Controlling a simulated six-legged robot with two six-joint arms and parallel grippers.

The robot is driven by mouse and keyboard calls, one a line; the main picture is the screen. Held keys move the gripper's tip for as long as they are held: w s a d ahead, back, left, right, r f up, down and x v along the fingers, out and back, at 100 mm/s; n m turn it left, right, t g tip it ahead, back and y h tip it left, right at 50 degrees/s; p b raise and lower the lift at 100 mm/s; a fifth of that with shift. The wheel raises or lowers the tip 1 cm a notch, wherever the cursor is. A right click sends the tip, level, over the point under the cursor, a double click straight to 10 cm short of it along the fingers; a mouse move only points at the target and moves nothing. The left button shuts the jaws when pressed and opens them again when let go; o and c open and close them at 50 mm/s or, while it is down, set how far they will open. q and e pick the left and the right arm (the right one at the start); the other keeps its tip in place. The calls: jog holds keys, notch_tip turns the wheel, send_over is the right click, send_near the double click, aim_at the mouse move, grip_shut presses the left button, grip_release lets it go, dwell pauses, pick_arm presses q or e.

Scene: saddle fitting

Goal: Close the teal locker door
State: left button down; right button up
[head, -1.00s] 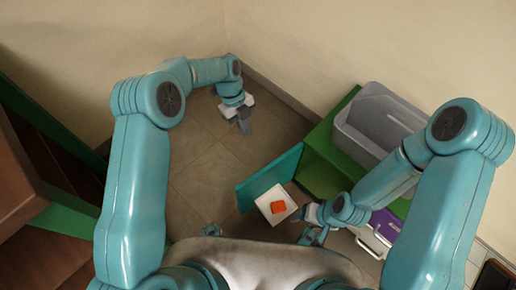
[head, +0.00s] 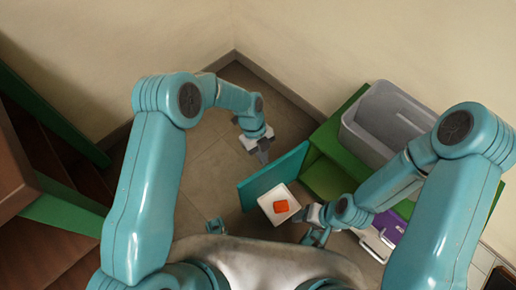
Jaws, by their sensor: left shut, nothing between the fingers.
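The teal locker door (head: 268,177) stands open, sticking out to the left from the green locker (head: 328,178). My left gripper (head: 263,156) is shut and empty, pointing down just beyond the door's far face near its upper edge. I cannot tell whether it touches the door. My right gripper (head: 305,214) is at the right edge of a white tray (head: 268,206) and appears shut on it; the fingertips are small here. The tray holds an orange block (head: 281,206) and is on the near side of the door, covering part of it.
A grey bin (head: 388,122) sits on top of the green locker. A purple item (head: 388,229) and a white case (head: 374,246) lie right of my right gripper, partly behind my arm. Brown steps with green edges (head: 55,212) stand at the left. Floor beyond the door is clear.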

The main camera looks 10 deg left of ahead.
pick_arm(q)
jog(key=shift+s+d, duration=0.15)
jog(key=shift+d, duration=0.05)
dwell(0.4)
jog(key=shift+s+d+n, duration=0.15)
jog(key=shift+s+n, duration=0.05)
jog(key=shift+n, duration=0.1)
